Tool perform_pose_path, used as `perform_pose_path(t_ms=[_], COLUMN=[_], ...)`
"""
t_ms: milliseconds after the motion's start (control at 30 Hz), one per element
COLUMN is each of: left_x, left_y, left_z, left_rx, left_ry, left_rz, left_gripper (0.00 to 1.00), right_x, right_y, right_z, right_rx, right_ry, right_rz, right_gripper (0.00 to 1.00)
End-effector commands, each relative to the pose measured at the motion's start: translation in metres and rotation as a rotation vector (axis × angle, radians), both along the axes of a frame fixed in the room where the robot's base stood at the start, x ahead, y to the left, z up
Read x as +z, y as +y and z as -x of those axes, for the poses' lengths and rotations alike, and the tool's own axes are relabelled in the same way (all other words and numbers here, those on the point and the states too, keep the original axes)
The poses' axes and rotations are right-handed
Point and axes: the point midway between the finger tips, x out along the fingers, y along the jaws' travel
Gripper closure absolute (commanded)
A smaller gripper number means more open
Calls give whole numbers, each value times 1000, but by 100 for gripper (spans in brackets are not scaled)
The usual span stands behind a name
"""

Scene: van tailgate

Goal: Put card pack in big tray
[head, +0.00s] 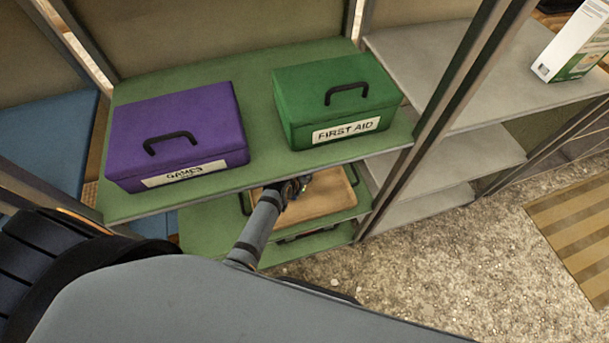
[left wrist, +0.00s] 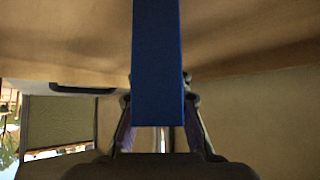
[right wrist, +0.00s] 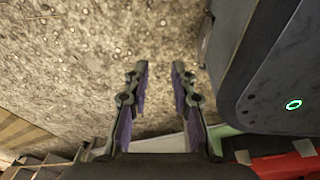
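The card pack (left wrist: 157,65) is a plain blue block in the left wrist view. My left gripper (left wrist: 159,100) is shut on it, with a finger on either side. In the head view my left gripper (head: 297,186) reaches below the green shelf, over a brown tray (head: 332,199) with dark handles on the lower shelf. The pack is too small or hidden to make out there. The tray's back part is hidden under the upper shelf. I cannot tell whether the pack touches the tray. My right gripper (right wrist: 160,85) is open and empty above gravel.
A purple GAMES box (head: 180,135) and a green FIRST AID box (head: 335,100) stand on the upper green shelf (head: 255,172), close above my left gripper. Grey shelves (head: 450,150) and a post are to the right. Open gravel (head: 450,260) lies in front.

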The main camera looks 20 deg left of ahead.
Motion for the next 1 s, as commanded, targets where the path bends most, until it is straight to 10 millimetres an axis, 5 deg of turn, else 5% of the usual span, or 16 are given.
perform_pose_path(t_ms=[133,467,667,1000], left_x=[0,5,32,82], left_y=[0,0,5,15], left_z=[0,0,26,76], left_rx=[0,0,1,0], left_ry=[0,0,2,1], left_rz=[0,0,0,0], left_gripper=[61,61,61,61], right_x=[0,2,10,28], right_y=[0,1,1,1], right_z=[1,0,23,20], right_rx=[0,0,-1,0], right_ry=[1,-1,14,9], right_rz=[0,-1,-2,-2], right_gripper=[75,75,75,75])
